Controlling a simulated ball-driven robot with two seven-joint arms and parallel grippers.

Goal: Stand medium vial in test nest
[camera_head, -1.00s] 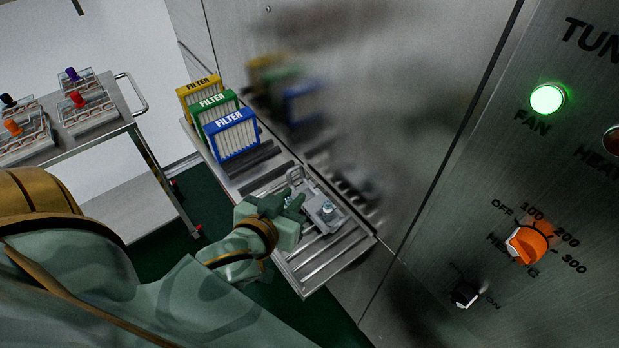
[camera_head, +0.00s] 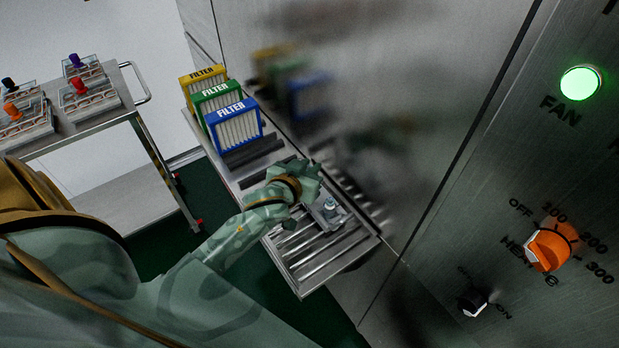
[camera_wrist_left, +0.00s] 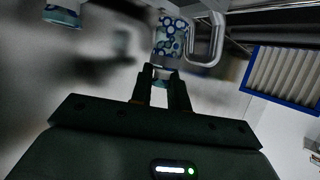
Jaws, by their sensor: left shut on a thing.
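My left gripper (camera_head: 312,180) is over the metal test nest (camera_head: 343,221) on the roller shelf. It hides much of the nest in the head view. In the left wrist view the gripper (camera_wrist_left: 162,84) is shut on the narrow end of a clear vial (camera_wrist_left: 169,40) with a blue spotted pattern. The nest's bent metal handle (camera_wrist_left: 205,45) shows right beside this vial. A second, similar vial stands on the nest in the head view (camera_head: 330,204) and shows at the top left of the wrist view (camera_wrist_left: 62,15). I cannot tell whether the held vial is seated.
Yellow (camera_head: 204,86), green (camera_head: 215,98) and blue (camera_head: 234,124) filters stand on the shelf behind the nest. A steel wall with a lit fan lamp (camera_head: 580,83) and an orange knob (camera_head: 553,247) is at right. A cart (camera_head: 95,122) with several vial trays stands at left.

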